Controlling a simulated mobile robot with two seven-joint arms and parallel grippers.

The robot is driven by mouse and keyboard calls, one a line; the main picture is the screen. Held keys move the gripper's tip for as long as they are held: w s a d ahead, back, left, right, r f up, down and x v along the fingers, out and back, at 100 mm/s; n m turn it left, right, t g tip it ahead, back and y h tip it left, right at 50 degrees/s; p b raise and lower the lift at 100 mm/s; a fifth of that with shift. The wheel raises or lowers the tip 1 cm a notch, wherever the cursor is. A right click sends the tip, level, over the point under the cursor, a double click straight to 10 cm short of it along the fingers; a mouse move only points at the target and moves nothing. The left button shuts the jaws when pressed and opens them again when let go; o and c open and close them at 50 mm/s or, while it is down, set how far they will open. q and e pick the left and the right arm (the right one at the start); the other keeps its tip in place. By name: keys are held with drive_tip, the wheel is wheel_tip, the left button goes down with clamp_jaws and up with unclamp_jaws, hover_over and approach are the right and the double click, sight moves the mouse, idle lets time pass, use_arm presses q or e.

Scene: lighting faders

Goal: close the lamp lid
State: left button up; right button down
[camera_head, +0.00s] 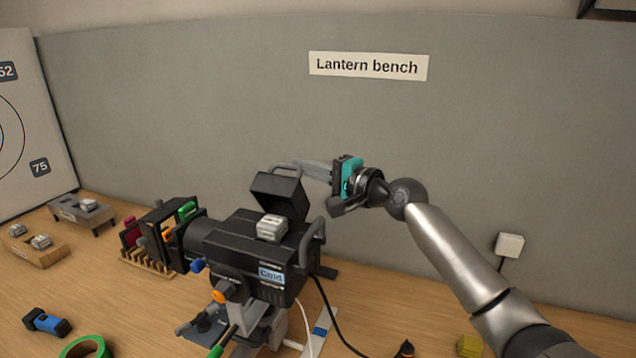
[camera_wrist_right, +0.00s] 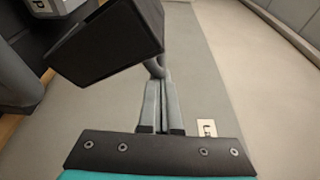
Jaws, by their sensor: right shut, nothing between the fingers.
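The black lantern (camera_head: 215,240) stands on the bench with a "Cold" label on its side. Its lamp lid (camera_head: 277,196) is a black box-like cover, tilted up and open at the top rear of the housing. A grey bar handle (camera_head: 284,168) shows at the lid's upper edge. My right gripper (camera_head: 303,168) is shut and empty, its fingers pointing left at the handle. In the right wrist view the lid (camera_wrist_right: 108,45) is ahead and to the left, and my fingertips (camera_wrist_right: 158,80) are close to the handle; I cannot tell whether they touch. My left gripper is not in view.
A grey block (camera_head: 271,227) sits on top of the housing. A rack with coloured frames (camera_head: 165,230) stands at the lantern's left. A blue torch (camera_head: 46,321) and green tape roll (camera_head: 86,347) lie at front left. The grey wall (camera_head: 480,130) stands close behind.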

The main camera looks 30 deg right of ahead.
sight(298, 183)
drive_tip(key=shift+s+a+n, duration=0.35)
drive_tip(key=shift+a+n, duration=0.1)
drive_tip(key=shift+n, duration=0.05)
drive_tip(key=s+a+n+b, duration=0.1)
drive_tip(key=n+b, duration=0.1)
drive_tip(key=s+a+n+t+y+b, duration=0.1)
drive_tip(key=s+a+n+b, duration=0.1)
drive_tip(key=shift+a+f+n, duration=0.15)
drive_tip(key=shift+n, duration=0.25)
drive_tip(key=s+a+n+b, duration=0.1)
drive_tip(key=b, duration=0.1)
drive_tip(key=s+a+f+n+y+b, duration=0.1)
drive_tip(key=n+b, duration=0.1)
drive_tip(key=a+n+y+b, duration=0.1)
drive_tip(key=n+b, duration=0.1)
drive_tip(key=shift+s+f+t, duration=0.3)
drive_tip(key=shift+s+f, duration=0.05)
drive_tip(key=shift+s, duration=0.05)
drive_tip(key=shift+s+a+f+n+y+b, duration=0.15)
drive_tip(key=shift+s+a+n+y+b, duration=0.05)
drive_tip(key=shift+n+b, duration=0.3)
drive_tip(key=shift+s+a+f+n+y+b, duration=0.1)
drive_tip(key=shift+s+a+n+y+b, duration=0.1)
drive_tip(key=shift+n+b, duration=0.3)
drive_tip(key=shift+a+f+n, duration=0.1)
drive_tip(key=shift+f+n, duration=0.05)
drive_tip(key=shift+n, duration=0.15)
